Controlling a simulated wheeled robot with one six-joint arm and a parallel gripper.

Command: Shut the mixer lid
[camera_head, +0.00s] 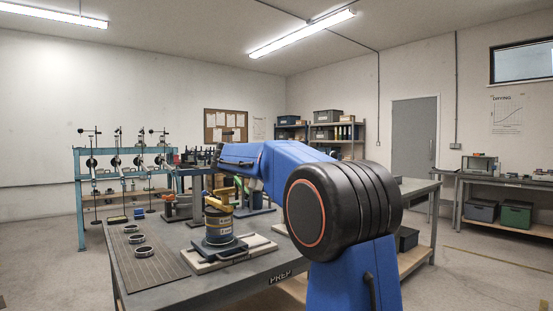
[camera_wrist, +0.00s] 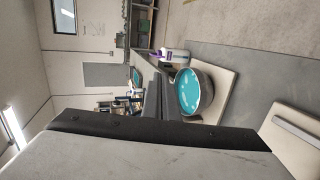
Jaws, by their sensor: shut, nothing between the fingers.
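In the wrist view, which is turned on its side, an open round vessel (camera_wrist: 188,92) with a teal inside sits on a pale board. I cannot tell for sure whether it is the mixer, and no lid can be made out clearly. My gripper (camera_wrist: 153,98) shows as dark fingers, shut and empty, beside the vessel in the picture; contact cannot be judged. In the head view my blue arm hides the area behind it, and the gripper is not clearly visible.
In the head view, a dark labelled can (camera_head: 218,227) with a yellow part on top stands on a bench (camera_head: 190,289). Several rings lie on a dark mat (camera_head: 163,268) at left. A white and purple bottle (camera_wrist: 177,56) stands near the vessel.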

